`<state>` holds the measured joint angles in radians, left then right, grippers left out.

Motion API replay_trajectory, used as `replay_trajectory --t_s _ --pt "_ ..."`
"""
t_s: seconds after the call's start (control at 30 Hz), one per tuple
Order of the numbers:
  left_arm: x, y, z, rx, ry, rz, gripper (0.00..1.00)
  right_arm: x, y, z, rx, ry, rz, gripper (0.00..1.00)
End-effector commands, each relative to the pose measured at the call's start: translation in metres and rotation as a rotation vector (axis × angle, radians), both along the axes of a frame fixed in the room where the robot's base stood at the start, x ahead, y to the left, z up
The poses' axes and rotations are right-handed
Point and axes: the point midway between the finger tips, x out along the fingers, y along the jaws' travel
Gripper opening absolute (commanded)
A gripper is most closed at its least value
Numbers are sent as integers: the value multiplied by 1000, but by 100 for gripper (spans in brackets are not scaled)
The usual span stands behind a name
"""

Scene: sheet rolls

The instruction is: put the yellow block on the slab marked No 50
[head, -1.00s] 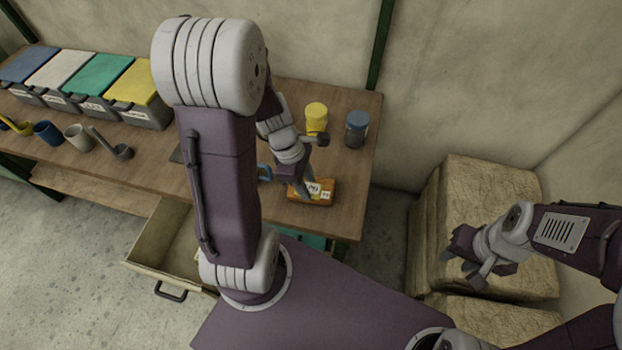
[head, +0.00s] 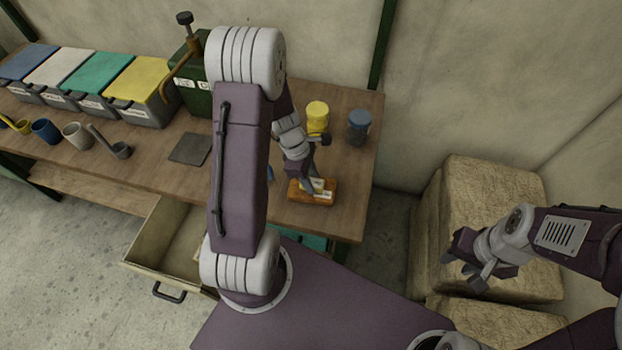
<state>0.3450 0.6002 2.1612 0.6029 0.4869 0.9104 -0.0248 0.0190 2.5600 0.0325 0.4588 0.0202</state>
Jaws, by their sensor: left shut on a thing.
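My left gripper (head: 311,187) is over an orange-brown tray-like piece (head: 297,196) near the table's front right edge. It is shut on a small yellowish thing (head: 320,184), which looks like the yellow block, though the fingers partly hide it. A pale label (head: 324,195) shows beside it, too small to read. I cannot make out No 50 on anything. My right gripper (head: 474,271) hangs in front of the stacked tan blocks, away from the table; its finger gap is unclear.
An open drawer (head: 160,240) juts out below the table.

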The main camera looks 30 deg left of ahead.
Motion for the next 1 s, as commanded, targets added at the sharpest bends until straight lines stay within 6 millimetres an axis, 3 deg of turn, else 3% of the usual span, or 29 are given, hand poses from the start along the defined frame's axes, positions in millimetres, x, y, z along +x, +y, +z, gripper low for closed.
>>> replay_trajectory --t_s 0.07,0.1,0.17,0.43,0.57,0.8,1.0 --pt "0 0 -4 0 0 0 0 0 0 -3 0 0 0 36" --pt "0 0 -3 0 0 0 41 0 0 -3 0 0 0 36" --pt "0 0 -3 0 0 0 57 0 0 -2 0 0 0 36" --pt "0 0 -2 0 0 0 57 0 0 -2 0 0 0 36" --pt "0 2 9 1 -3 2 57 0 0 5 0 0 0 36" --pt "-2 18 69 3 -7 2 57 0 0 20 0 0 0 36" --pt "-6 28 106 2 -3 2 57 0 0 25 0 0 0 36"
